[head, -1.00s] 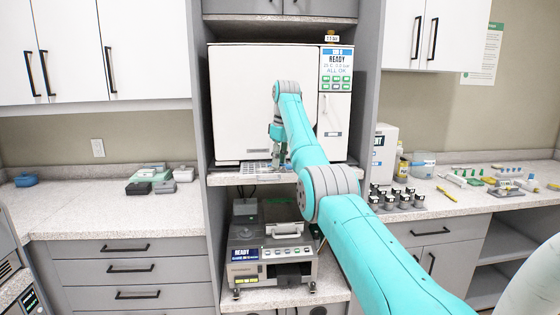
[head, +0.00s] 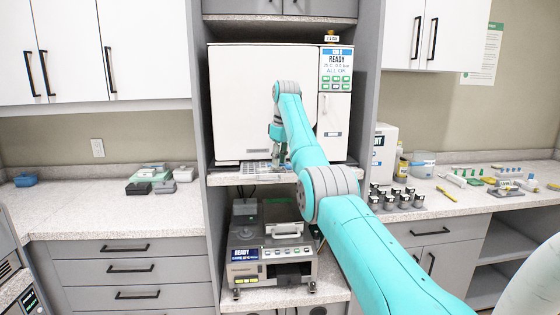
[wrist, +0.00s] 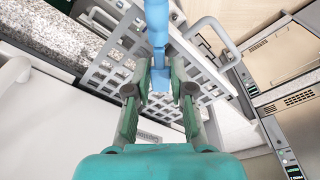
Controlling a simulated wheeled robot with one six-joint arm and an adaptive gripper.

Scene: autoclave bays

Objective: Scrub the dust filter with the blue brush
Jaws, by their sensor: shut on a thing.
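My gripper (wrist: 160,88) is shut on the blue brush (wrist: 157,28), which stands between the fingertips in the wrist view. The upper part of the brush runs out of the top edge of the picture. Behind and below it is a pale grey lattice piece with a handle (wrist: 105,48). I cannot tell whether this is the dust filter or a tray, nor whether the brush touches it. In the head view my gripper (head: 278,158) is low over the shelf in front of the white autoclave (head: 240,105), and the brush cannot be made out there.
The lattice piece lies near the front edge of the shelf (head: 230,180). A smaller grey unit (head: 270,250) stands below. Grey caddies (head: 165,183) are on the left counter. Black-capped jars (head: 395,198) and several small tools are on the right counter.

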